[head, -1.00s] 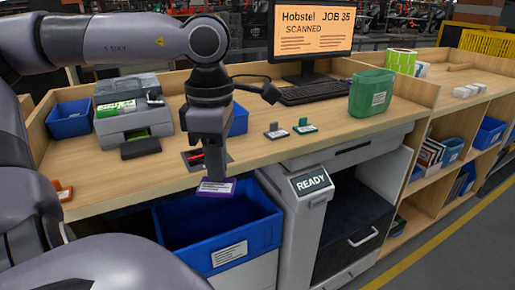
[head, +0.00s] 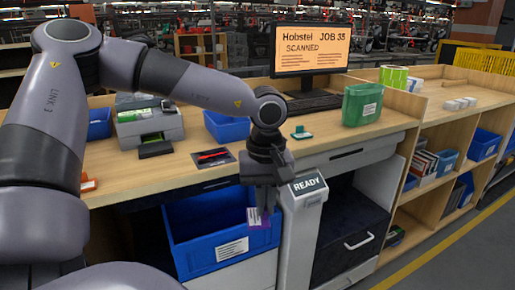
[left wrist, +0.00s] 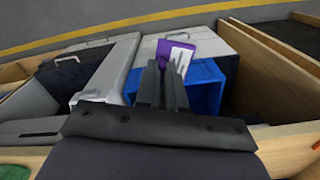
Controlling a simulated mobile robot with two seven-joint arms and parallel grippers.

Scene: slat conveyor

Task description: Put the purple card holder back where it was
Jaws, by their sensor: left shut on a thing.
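The purple card holder (head: 260,224) with a white label hangs in my left gripper (head: 262,208), in front of the bench and above the right end of the blue bin. In the left wrist view the holder (left wrist: 188,46) shows beyond the tips of the shut fingers (left wrist: 165,70). A green card holder (head: 301,133) stands on the bench top, and an orange one (head: 88,184) is at the bench's left front edge. The grey card holder is hidden behind my left arm. My right gripper is not in view.
The open blue bin (head: 204,260) stands below the bench front. The READY post (head: 308,186) is just right of my gripper. A dark tray with a red item (head: 213,156), a printer (head: 148,125), a green container (head: 362,105) and a monitor (head: 311,50) are on the bench.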

